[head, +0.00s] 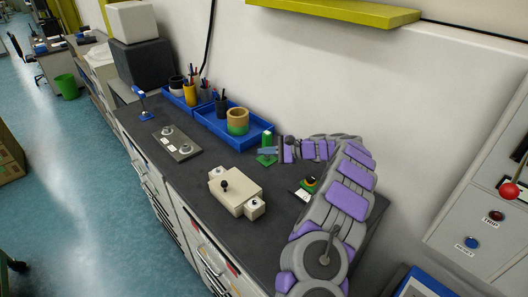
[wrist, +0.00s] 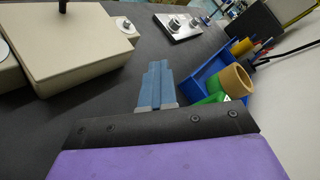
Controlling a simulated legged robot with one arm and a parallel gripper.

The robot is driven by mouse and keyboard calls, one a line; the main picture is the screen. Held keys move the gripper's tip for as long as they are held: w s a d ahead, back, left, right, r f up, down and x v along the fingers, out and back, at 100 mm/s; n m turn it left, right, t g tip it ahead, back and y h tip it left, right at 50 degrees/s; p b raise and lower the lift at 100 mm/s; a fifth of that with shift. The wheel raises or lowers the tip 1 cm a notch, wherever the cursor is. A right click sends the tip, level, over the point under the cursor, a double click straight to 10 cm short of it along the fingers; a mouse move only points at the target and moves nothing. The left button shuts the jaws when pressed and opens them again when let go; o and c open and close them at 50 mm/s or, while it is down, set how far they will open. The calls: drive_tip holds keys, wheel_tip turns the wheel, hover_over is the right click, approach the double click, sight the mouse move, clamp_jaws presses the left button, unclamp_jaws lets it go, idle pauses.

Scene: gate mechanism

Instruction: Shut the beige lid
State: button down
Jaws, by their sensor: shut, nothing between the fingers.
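A beige box-like unit (head: 240,192) with a flat top and a black knob (head: 224,186) sits on the dark bench top. Its flat beige top, which looks like the lid, also shows large at the upper left of the wrist view (wrist: 75,50), with a black stem rising from it. I cannot tell whether there is a gap under this top. My gripper (head: 263,151) is behind and to the right of the unit, apart from it. In the wrist view its blue fingers (wrist: 158,82) are together and empty.
A green post (head: 267,140) stands close by my gripper. A blue tray (head: 225,125) with a tape roll (head: 238,121) lies behind, against the wall. A metal plate with two knobs (head: 177,143) lies farther left. Bare bench lies between it and the beige unit.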

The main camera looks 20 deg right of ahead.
drive_tip(key=shift+d+r, duration=0.1)
drive_tip(key=shift+d, duration=0.05)
drive_tip(key=c, duration=1.7)
unclamp_jaws()
drive_tip(key=shift+c, duration=0.2)
drive_tip(key=o, duration=0.4)
drive_tip(key=shift+a+r, duration=0.1)
drive_tip(key=shift+a, duration=1.1)
drive_tip(key=o, duration=0.3)
drive_tip(key=shift+o, duration=0.6)
drive_tip(key=shift+d, duration=1.1)
drive_tip(key=p+v, duration=0.1)
drive_tip(key=v, duration=1.5)
drive_tip(key=shift+s, duration=0.4)
drive_tip(key=shift+d, duration=0.15)
